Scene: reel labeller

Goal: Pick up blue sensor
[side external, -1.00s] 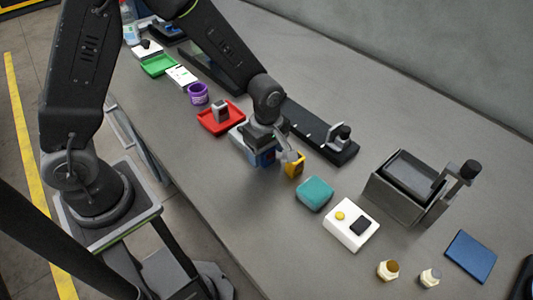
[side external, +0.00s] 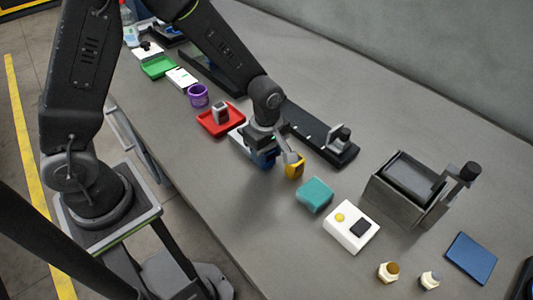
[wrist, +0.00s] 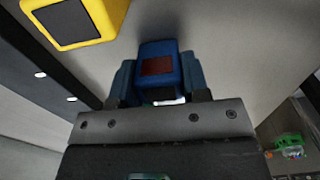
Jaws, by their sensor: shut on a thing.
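The blue sensor (wrist: 158,68) is a small blue block with a dark reddish square on its face. In the wrist view it sits between the two fingers of my gripper (wrist: 160,90), which is shut on it. In the side external view the blue sensor (side external: 265,160) shows partly below my gripper (side external: 262,150), close over the table. Much of it is hidden by the gripper there. I cannot tell whether it touches the table.
A yellow block (side external: 294,168) with a dark face stands right beside my gripper. A teal block (side external: 315,194) and a white box with a yellow button (side external: 350,226) lie to the right. A red tray (side external: 221,119) is to the left. A black rail (side external: 310,130) lies behind.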

